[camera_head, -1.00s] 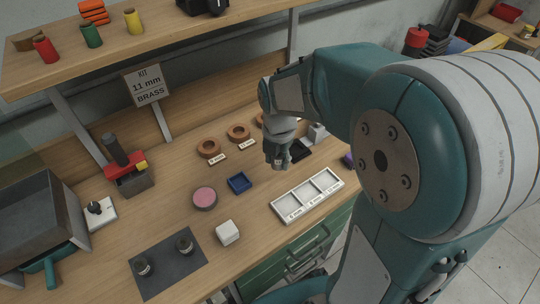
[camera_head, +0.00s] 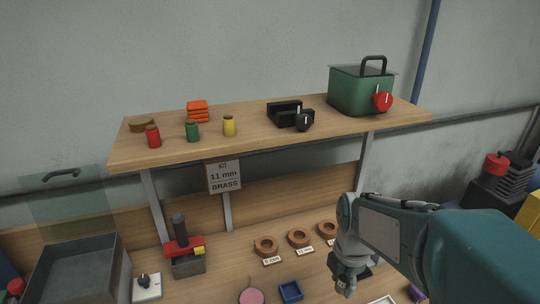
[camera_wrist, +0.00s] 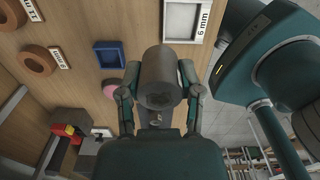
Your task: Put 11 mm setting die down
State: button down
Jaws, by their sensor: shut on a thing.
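My gripper (camera_wrist: 160,82) is shut on a grey metal cylinder (camera_wrist: 160,70), the setting die, in the wrist view. One finger presses on each side of it, and its round end faces the camera. No size mark can be read on it. In the head view my gripper (camera_head: 347,284) hangs over the bench at the lower right, in front of the brown rings; the die is hard to make out there. The brown rings (camera_head: 298,238) stand in a row with small size labels. They also show at the left of the wrist view (camera_wrist: 37,62).
A blue tray (camera_head: 290,291) and a pink disc (camera_head: 251,296) lie left of my gripper. A white labelled tray (camera_head: 383,300) lies at the lower edge. A shelf (camera_head: 270,130) overhangs the bench's back.

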jog(key=w+f+m, duration=0.2)
jog(key=w+m, duration=0.3)
jog(key=m, duration=0.2)
jog(key=w+f+m, duration=0.3)
jog(key=w+m, duration=0.3)
jog(key=m, duration=0.1)
jog(key=w+f+m, duration=0.2)
jog(key=w+m, duration=0.4)
jog(key=shift+w+a+f+m, duration=0.2)
jog(key=shift+a+f+m, duration=0.1)
jog(key=shift+a+m, duration=0.1)
jog(key=shift+w+f+m, duration=0.4)
jog(key=shift+w+m, duration=0.2)
jog(key=shift+m, duration=0.2)
